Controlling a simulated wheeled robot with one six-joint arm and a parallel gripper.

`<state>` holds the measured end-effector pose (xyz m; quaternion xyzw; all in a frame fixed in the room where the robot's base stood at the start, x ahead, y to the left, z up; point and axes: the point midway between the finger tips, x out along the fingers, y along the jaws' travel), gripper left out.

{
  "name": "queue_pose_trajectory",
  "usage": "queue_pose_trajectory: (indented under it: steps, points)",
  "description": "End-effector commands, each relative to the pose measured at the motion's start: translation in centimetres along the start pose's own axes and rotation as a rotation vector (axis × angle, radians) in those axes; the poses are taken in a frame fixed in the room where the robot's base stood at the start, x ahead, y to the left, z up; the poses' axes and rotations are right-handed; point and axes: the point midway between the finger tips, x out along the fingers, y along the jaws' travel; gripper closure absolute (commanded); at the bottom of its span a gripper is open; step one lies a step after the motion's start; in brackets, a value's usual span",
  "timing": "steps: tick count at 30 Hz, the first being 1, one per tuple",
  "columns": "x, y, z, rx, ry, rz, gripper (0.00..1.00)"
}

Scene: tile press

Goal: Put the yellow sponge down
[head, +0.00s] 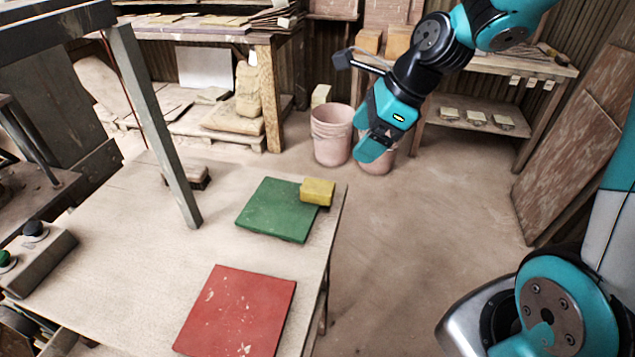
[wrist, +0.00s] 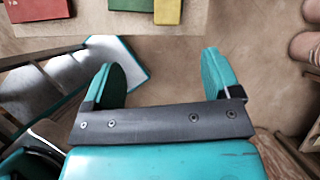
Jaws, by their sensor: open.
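The yellow sponge (head: 317,191) rests on the back right corner of the green tile (head: 272,211), close to the table's right edge. In the wrist view the sponge (wrist: 167,11) shows at the top edge, beside the green tile (wrist: 131,5). My gripper (head: 366,143) is in the air to the right of the table, beyond the sponge and apart from it. In the wrist view my gripper (wrist: 165,75) is open, with nothing between its fingers.
A red tile (head: 238,312) lies on the near part of the table (head: 135,265). A grey post (head: 155,125) stands on the table's left side. Pink buckets (head: 331,135) stand on the floor behind my gripper. The floor right of the table is clear.

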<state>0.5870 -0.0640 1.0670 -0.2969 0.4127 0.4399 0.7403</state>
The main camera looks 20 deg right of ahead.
Motion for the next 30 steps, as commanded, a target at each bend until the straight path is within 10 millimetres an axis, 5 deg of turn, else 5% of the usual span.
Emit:
queue_pose_trajectory:
  steps: [5, 19, 30]
  points:
    - [0.4, -1.4, -0.8, 0.182, -0.008, -0.018, 0.17]
    - [10.1, -1.4, -0.6, 0.191, -0.006, -0.014, 0.17]
    - [13.6, -1.4, -0.2, 0.189, -0.007, -0.016, 0.17]
